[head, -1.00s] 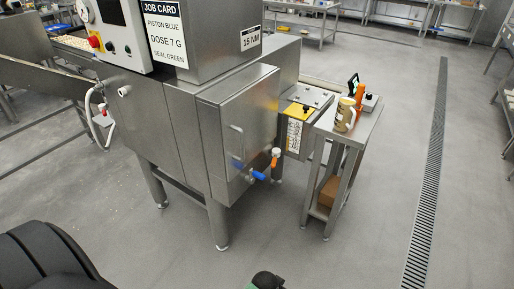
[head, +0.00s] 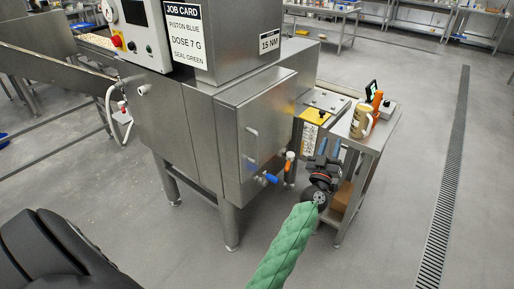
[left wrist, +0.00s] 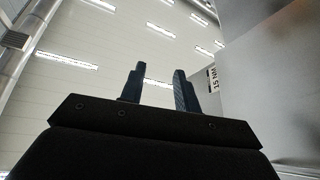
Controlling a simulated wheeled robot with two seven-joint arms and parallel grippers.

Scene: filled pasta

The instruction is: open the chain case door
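The chain case is a steel box on legs with a closed front door (head: 262,125) in the head view. My right gripper is in neither view.
The floor (head: 400,225) to the front right is clear.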

